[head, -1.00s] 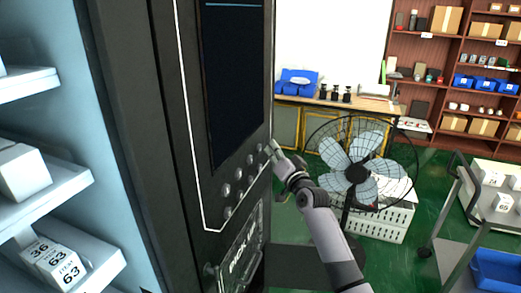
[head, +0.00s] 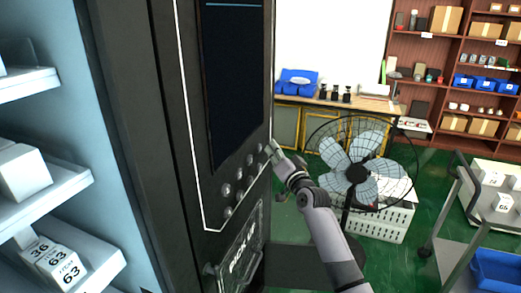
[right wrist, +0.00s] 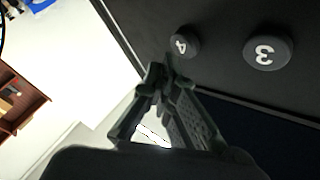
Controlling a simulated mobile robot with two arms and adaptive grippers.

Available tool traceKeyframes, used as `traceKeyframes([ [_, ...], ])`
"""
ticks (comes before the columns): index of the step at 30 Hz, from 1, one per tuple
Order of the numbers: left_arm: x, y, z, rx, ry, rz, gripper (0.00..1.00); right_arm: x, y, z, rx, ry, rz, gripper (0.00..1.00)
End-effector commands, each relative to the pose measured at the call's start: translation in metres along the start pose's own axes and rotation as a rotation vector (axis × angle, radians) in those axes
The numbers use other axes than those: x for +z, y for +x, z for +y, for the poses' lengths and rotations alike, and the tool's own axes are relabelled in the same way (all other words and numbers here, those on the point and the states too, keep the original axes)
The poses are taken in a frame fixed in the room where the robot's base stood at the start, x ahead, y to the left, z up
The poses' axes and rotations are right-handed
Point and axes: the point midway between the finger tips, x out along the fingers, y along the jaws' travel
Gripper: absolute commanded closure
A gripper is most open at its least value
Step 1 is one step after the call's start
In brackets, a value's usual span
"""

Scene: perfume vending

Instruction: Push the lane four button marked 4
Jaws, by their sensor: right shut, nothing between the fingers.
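The lane four button marked 4 (right wrist: 184,42) is a round dark button on the black machine panel in the right wrist view. The button marked 3 (right wrist: 268,51) sits to its right. My right gripper (right wrist: 165,76) is shut and empty, its tips just below and left of button 4 in that picture; I cannot tell if they touch. In the head view my right gripper (head: 272,149) is at the right edge of the vending machine front (head: 190,140), beside the far end of the button rows (head: 238,174). The digits are unreadable there. My left gripper is out of view.
A dark screen (head: 235,80) is above the buttons and a pick-up flap (head: 243,258) below. White shelves with boxes (head: 57,268) are at left. A fan (head: 357,173) stands right of my arm, with a trolley (head: 455,225) farther right. Green floor shows between them.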

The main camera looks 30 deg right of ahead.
Motion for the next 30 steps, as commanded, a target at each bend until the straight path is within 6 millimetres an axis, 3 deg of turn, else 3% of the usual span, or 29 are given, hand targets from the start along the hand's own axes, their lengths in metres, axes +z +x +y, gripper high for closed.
traceKeyframes([
  [30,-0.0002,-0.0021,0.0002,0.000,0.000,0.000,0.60,0.0061,0.0088,-0.0069,0.000,0.001,0.000,1.00],
])
